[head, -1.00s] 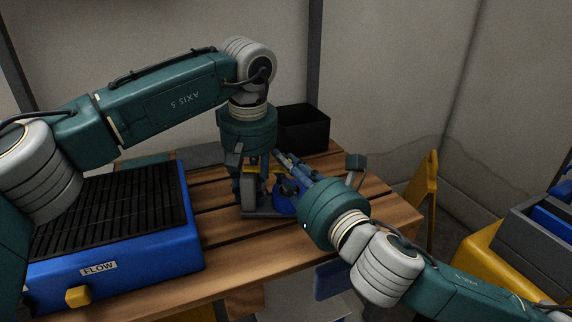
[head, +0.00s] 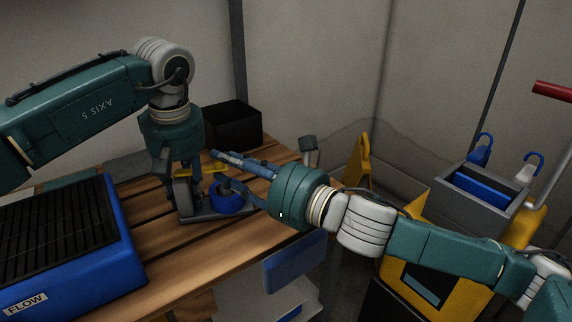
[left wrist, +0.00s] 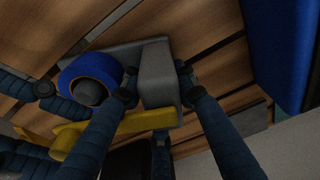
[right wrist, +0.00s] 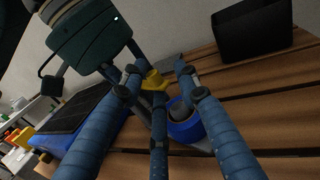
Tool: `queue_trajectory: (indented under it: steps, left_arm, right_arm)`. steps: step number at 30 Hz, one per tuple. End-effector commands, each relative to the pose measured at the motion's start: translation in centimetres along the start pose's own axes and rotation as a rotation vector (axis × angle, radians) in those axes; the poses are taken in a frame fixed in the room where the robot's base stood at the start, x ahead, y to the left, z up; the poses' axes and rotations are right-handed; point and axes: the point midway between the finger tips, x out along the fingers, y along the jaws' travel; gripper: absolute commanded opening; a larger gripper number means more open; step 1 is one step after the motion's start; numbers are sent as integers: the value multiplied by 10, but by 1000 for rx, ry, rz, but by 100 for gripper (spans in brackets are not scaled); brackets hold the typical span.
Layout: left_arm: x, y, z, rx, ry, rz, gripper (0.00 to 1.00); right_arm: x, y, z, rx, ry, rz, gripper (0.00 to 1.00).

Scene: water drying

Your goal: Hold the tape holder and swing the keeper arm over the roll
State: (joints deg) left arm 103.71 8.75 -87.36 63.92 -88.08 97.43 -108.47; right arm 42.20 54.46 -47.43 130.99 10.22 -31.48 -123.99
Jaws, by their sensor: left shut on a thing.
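The tape holder has a grey base and upright block (head: 183,196), near the far edge of the wooden table. My left gripper (head: 177,178) is shut on the block from above; the left wrist view shows fingers on both sides of the block (left wrist: 158,75). The blue roll (head: 228,200) sits on the holder, right of the block, also in the right wrist view (right wrist: 186,124). The yellow keeper arm (head: 214,168) lies along the roll's far side, beside it; it also shows in the left wrist view (left wrist: 112,130). My right gripper (head: 220,171) is open, its spread fingers near keeper arm and roll.
A black bin (head: 234,124) stands behind the holder. A blue box with a black grate marked FLOW (head: 125,235) is at the left. A yellow cart with a grey tray (head: 485,200) stands right of the table. The front table boards are clear.

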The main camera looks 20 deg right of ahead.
Motion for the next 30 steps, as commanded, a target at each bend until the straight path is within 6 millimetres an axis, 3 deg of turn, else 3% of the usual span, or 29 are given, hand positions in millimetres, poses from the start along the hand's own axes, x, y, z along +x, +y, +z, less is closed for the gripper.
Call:
queue_trajectory:
  steps: [9, 14, 30]
  left_arm:
    - [4, -3, 0, 0, -1, -11, 0]
    - [4, -3, 0, 0, -1, -10, 0]
    - [3, -2, 0, 1, -1, -10, 0]
  right_arm:
    - [-65, 0, -3, -3, 8, -3, 32]
    - [-89, 2, -3, 5, 9, 1, 32]
    - [-75, -6, 3, 1048, -10, -5, 32]
